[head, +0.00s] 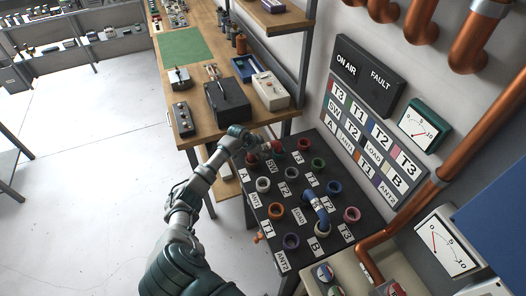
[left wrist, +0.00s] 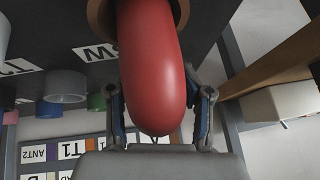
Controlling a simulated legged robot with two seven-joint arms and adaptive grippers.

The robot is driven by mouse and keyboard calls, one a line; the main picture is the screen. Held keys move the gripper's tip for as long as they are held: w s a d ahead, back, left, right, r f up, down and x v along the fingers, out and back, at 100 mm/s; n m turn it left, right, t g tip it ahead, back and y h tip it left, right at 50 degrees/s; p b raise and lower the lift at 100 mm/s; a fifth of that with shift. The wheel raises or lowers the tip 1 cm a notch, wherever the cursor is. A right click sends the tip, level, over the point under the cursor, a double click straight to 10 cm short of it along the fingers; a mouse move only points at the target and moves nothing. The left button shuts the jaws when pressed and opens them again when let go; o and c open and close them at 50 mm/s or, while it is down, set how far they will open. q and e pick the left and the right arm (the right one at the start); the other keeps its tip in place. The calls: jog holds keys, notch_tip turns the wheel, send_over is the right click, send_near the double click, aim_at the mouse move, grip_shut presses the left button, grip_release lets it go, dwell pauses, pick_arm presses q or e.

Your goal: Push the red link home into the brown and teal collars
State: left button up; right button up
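The red link (left wrist: 152,70) fills the middle of the left wrist view, its rounded bend toward my palm. Its far end meets a brown collar (left wrist: 182,12); how deep it sits there is hidden. My left gripper (left wrist: 160,108) has one finger on each side of the link and looks shut on it. In the head view my left gripper (head: 258,149) is at the far left corner of the dark panel (head: 276,230), with a bit of the red link (head: 275,147) showing. I cannot make out the teal collar for sure. My right gripper is not in view.
Several coloured collars stand on the panel, including a green one (head: 318,162) and a white one (head: 263,185). A wooden bench (head: 190,95) with boxes lies beyond. A labelled wall board (head: 362,140) rises on the right.

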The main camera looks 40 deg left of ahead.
pick_arm(q)
jog(key=v, duration=1.1)
jog(key=shift+s+a+r, duration=0.1)
jog(key=shift+s+r, duration=0.15)
jog(key=shift+r, duration=0.05)
dwell(0.3)
